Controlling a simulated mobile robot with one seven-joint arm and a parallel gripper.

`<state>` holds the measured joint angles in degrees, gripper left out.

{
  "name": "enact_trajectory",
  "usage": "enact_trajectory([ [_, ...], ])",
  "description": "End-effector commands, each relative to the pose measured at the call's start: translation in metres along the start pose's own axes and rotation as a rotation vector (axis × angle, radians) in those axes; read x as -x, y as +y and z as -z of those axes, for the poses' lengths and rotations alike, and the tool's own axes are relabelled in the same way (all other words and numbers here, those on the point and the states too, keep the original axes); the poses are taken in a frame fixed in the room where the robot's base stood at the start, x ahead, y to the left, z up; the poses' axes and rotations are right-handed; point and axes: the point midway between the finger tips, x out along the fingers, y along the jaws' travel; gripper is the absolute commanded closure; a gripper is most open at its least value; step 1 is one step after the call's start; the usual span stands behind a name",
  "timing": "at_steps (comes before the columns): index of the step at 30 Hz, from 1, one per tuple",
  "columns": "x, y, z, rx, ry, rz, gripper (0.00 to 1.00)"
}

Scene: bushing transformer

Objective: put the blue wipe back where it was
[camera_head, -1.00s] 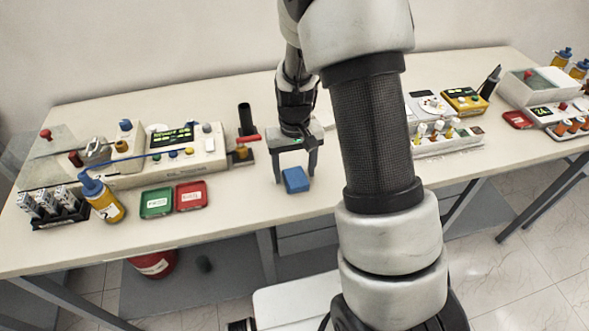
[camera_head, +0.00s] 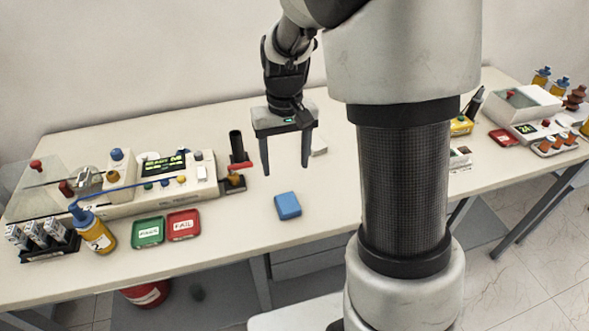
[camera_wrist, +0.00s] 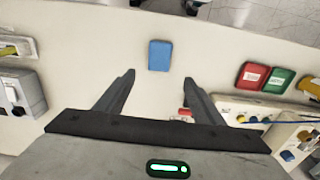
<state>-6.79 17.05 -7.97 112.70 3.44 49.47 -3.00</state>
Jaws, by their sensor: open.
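The blue wipe (camera_head: 287,206) lies flat on the bare table top near its front edge, right of the red tray. My gripper (camera_head: 286,172) is open and empty, raised above the table behind the wipe. In the wrist view the blue wipe (camera_wrist: 159,55) lies beyond the open fingertips (camera_wrist: 159,78), roughly centred between them and not touched.
A green tray (camera_head: 148,232) and a red tray (camera_head: 183,224) lie left of the wipe. A tester with a lit display (camera_head: 163,166) and a black upright cylinder (camera_head: 237,147) stand behind them. My arm hides part of the right side. The table around the wipe is clear.

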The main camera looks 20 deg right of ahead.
Motion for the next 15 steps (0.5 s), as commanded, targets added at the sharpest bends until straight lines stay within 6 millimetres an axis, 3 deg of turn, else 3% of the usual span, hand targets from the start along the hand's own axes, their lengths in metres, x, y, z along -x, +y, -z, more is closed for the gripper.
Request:
enact_trajectory([
  [5,0.067,-0.002,-0.035,-0.003,0.119,0.025,0.38],
  [9,0.116,-0.003,-0.084,0.000,0.239,0.032,0.38],
  [15,0.150,-0.002,-0.147,0.002,0.390,0.015,0.38],
])
